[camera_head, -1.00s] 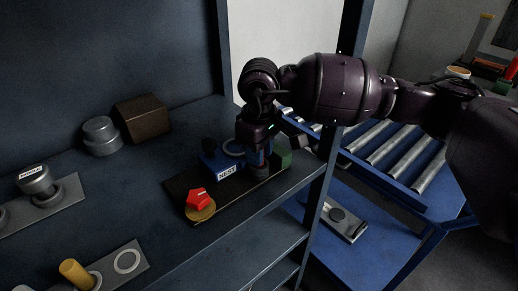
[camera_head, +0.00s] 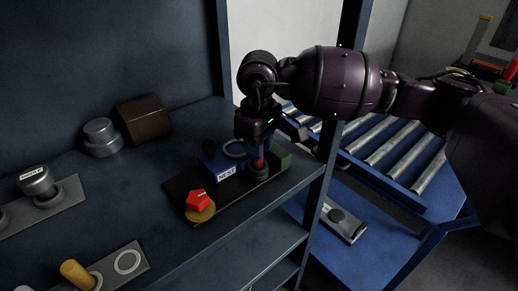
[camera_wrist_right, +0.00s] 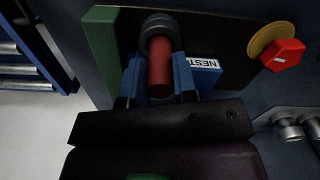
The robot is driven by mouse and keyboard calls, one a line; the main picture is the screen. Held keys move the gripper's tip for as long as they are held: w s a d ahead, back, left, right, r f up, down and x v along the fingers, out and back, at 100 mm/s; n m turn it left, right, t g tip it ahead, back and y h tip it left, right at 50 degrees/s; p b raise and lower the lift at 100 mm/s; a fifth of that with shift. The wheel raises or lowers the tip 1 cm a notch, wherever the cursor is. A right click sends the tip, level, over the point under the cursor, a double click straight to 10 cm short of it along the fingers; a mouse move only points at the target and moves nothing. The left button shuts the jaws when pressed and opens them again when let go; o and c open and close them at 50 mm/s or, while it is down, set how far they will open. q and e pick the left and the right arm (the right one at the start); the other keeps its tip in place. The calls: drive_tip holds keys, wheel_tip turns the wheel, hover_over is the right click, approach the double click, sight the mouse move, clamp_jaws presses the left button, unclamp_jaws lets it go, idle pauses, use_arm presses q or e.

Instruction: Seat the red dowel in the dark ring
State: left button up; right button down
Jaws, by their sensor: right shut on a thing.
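The red dowel (camera_wrist_right: 160,75) is between the blue fingers of my right gripper (camera_wrist_right: 159,88), which is shut on it. In the head view the dowel (camera_head: 258,157) is a short red strip under my right gripper (camera_head: 257,149). The dark ring (camera_wrist_right: 158,28) lies at the dowel's far end in the wrist view; it also shows right below the dowel in the head view (camera_head: 259,173). The dowel's far end meets the ring in both views, but how deep it sits is hidden. My left gripper is out of view.
A blue block labelled NEST (camera_head: 226,173) stands close beside the ring. A green block (camera_head: 284,158) is on its other side. A red knob (camera_head: 198,200) on a yellow disc is at the board's near end. The shelf's front edge is close by.

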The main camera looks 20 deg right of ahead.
drive_tip(key=shift+r, duration=1.65)
drive_tip(key=shift+r+p, duration=0.35)
drive_tip(key=shift+r, duration=0.1)
